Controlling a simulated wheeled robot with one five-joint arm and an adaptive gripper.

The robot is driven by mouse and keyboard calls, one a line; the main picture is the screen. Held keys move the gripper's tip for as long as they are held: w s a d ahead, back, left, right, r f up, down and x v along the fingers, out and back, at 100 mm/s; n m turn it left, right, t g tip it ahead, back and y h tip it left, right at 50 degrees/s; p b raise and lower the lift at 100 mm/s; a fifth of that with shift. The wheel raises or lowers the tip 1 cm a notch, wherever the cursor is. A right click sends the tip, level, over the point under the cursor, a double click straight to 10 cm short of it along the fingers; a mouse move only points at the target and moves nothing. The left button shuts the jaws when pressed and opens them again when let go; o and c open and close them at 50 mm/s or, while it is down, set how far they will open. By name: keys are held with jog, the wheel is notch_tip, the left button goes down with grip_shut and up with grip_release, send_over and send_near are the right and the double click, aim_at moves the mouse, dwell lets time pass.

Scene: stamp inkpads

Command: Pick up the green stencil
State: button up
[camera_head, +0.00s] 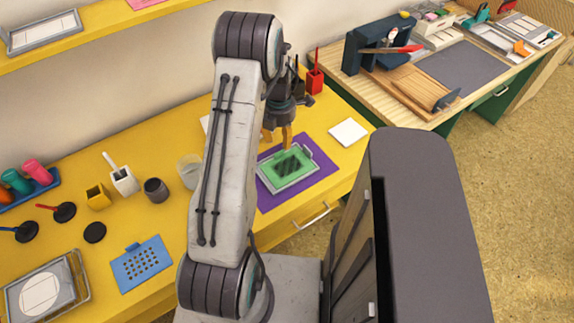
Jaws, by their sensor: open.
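The green stencil (274,172) lies flat in a light grey-framed tray or pad on a purple mat (320,170), on the yellow table. It has a dark patterned middle, and part of its left side is close behind my arm. My gripper (278,136) hangs above and just behind the stencil, with its orange-yellow fingers pointing down. My arm hides part of the table to the left of the mat.
A white square (348,132) lies right of the mat. A red cup (315,79) with a tool is behind my gripper. A wooden workbench (400,100) is at right.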

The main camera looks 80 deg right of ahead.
aim_at(279, 156)
jog(key=shift+w+f+p, duration=0.2)
jog(key=shift+f+p, duration=0.2)
jog(key=shift+f, duration=1.35)
jog(key=shift+w+f+p, duration=0.15)
jog(key=shift+f+p, duration=0.2)
jog(key=shift+f, duration=1.35)
grip_shut()
